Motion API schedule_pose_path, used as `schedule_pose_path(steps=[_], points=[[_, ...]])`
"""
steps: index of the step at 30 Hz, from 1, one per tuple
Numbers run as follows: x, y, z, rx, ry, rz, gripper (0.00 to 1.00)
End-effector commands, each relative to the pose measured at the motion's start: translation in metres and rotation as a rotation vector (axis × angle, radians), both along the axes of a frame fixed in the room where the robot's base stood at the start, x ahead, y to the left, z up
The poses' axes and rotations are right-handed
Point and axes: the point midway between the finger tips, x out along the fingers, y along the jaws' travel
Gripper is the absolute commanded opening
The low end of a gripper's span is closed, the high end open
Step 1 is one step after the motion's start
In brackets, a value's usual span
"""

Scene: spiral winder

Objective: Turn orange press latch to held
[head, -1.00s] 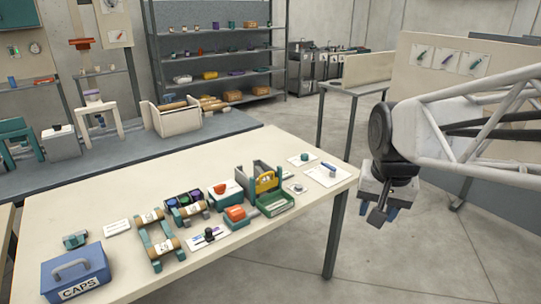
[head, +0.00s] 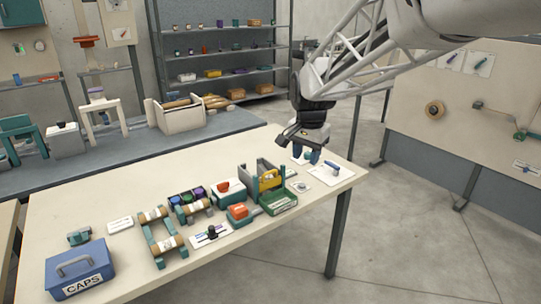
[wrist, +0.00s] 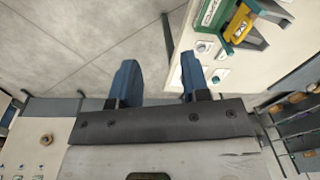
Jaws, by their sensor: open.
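Two orange parts sit on the table, and I cannot tell for sure which is the press latch. One orange block (head: 238,211) is on a low teal base with a lever beside it. Another orange-red knob (head: 223,186) is on a white and teal box just behind it. My gripper (head: 306,153) is above the table's far right corner, right of both and apart from them. Its blue fingers are open and empty; they also show in the wrist view (wrist: 157,75). Neither orange part shows clearly in the wrist view.
A grey frame with a yellow part (head: 269,180) and a green tray (head: 280,205) stand between my gripper and the orange parts. Left are rollers on teal stands (head: 158,238) and a blue CAPS box (head: 78,270).

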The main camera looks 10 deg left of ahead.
Motion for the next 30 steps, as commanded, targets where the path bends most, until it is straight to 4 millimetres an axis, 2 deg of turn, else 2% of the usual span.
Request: schedule_pose_path(steps=[3, 15, 30], points=[[0.023, 0.026, -0.01, 0.002, 0.012, -0.028, 0.43], [0.088, 0.113, -0.048, 0.006, 0.046, -0.131, 0.43], [0.148, 0.233, -0.117, -0.001, 0.084, -0.261, 0.43]])
